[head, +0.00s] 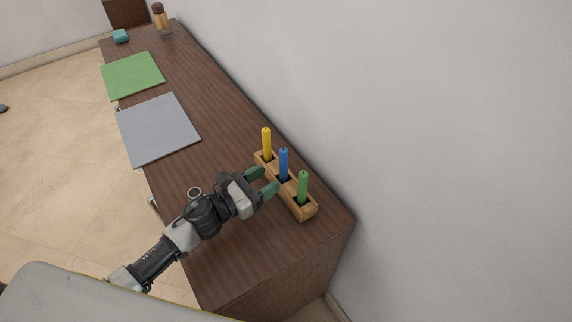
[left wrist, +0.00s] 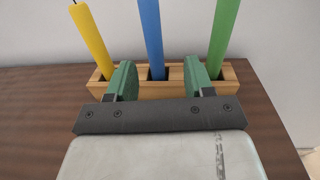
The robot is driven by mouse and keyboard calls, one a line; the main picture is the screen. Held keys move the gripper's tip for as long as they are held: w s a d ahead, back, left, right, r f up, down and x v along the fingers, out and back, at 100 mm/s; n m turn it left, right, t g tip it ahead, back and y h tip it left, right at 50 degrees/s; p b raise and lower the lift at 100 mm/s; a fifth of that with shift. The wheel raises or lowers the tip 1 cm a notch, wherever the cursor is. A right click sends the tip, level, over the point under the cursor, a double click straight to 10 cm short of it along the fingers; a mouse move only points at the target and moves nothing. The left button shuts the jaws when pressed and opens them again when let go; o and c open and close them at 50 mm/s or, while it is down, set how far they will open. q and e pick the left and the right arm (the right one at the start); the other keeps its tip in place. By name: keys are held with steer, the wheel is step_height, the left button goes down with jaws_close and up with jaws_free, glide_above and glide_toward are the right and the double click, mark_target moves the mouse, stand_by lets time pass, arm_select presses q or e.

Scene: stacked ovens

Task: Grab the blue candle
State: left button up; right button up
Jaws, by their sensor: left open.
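The blue candle (head: 283,163) stands upright in the middle slot of a wooden holder (head: 308,212). A yellow candle (head: 266,142) stands in the slot on one side and a green candle (head: 302,185) in the slot on the other. My left gripper (head: 267,181) is open and empty, with its green fingers pointing at the holder. In the left wrist view the blue candle (left wrist: 151,35) rises in line with the gap between the two fingers (left wrist: 161,82), beyond them. The fingertips are close to the holder's near side; I cannot tell whether they touch it. My right gripper is not in view.
The holder stands on a long brown wooden cabinet (head: 190,172) next to a white wall (head: 420,130). A grey mat (head: 157,129) and a green mat (head: 132,75) lie farther along, with a bottle (head: 160,18) and a teal item (head: 120,36) at the far end.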

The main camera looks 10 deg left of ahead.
mark_target(281, 167)
arm_select(q)
steer(key=shift+w+d, duration=0.35)
steer(key=shift+w, duration=0.05)
steer(key=shift+w+d, duration=0.15)
steer(key=shift+w, duration=0.05)
steer(key=p+x, duration=0.1)
steer(key=x, duration=0.3)
steer(key=shift+w+a+r+p, duration=0.1)
steer(key=shift+w+a+p, duration=0.2)
steer(key=shift+p, duration=0.1)
steer(key=shift+w+d, duration=0.4)
jaws_close()
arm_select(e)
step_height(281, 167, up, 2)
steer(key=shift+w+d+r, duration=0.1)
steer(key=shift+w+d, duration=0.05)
